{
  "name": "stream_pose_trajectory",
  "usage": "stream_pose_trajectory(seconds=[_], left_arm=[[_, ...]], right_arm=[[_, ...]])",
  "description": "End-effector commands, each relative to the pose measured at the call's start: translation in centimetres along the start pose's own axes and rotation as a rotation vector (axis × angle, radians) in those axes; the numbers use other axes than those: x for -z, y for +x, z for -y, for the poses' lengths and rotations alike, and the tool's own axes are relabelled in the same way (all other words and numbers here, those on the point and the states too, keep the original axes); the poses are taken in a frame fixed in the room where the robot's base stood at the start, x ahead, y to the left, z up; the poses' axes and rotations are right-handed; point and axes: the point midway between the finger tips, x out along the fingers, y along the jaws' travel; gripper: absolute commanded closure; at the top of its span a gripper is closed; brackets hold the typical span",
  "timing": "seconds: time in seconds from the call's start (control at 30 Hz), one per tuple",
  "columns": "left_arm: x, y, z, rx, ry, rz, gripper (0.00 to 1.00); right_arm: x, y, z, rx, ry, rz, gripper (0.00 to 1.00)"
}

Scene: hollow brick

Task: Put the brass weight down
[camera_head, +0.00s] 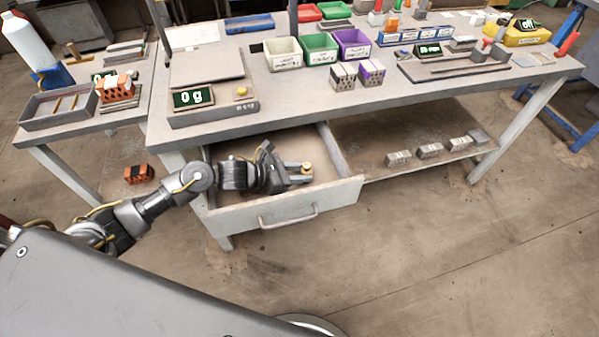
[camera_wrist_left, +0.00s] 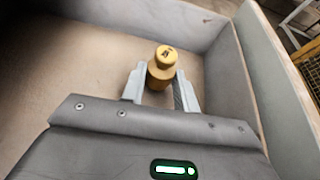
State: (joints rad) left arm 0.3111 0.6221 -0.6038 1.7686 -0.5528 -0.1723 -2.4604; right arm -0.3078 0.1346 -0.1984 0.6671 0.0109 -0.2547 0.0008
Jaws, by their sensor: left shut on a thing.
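The brass weight (camera_wrist_left: 162,68) is a small yellow cylinder with a knob on top. My left gripper (camera_wrist_left: 160,88) is shut on it, one finger on each side. In the head view the left gripper (camera_head: 302,174) is inside the open drawer (camera_head: 330,196), with the weight (camera_head: 307,169) between its fingertips. The weight looks upright. I cannot tell whether its base touches the drawer floor. My right gripper is not in view.
The drawer's walls stand close around the left gripper. A scale (camera_head: 212,108) reading 0 g sits on the bench above. Several grey bricks (camera_head: 429,151) lie on the lower shelf. An orange brick (camera_head: 138,174) lies on the floor.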

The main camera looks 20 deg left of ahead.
Motion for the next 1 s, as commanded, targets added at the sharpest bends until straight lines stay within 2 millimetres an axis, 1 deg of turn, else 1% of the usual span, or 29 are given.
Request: stream_pose_trajectory(seconds=[0.07,0.17,0.2,0.33,0.63,0.73,0.83,0.87,0.9,1.0], left_arm=[[0.1,0.1,0.0,0.000,0.001,0.001,1.00],[0.0,0.0,0.0,0.000,0.001,0.001,1.00],[0.1,0.1,0.0,0.000,0.000,0.000,0.65],[0.1,0.1,0.0,0.000,0.000,0.000,0.48],[0.0,0.0,0.0,0.000,-0.001,0.000,0.48],[-0.6,-0.2,0.0,0.000,-0.001,0.000,0.48],[-1.7,-0.7,0.1,0.001,-0.003,0.000,0.48],[-1.1,-1.1,0.0,-0.001,0.000,-0.003,0.48],[-0.7,-2.0,-0.1,-0.001,0.004,-0.004,0.48],[-0.7,-4.4,-0.1,-0.001,0.003,-0.004,0.48]], right_arm=[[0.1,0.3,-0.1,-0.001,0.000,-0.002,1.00],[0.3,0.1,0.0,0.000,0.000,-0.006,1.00],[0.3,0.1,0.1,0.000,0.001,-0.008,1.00],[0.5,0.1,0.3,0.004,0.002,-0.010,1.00],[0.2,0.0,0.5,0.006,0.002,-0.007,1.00],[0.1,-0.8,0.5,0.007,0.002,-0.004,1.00],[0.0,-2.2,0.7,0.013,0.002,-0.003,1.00],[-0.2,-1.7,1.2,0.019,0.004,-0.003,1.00],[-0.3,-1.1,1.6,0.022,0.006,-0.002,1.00],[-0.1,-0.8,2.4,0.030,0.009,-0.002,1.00]])
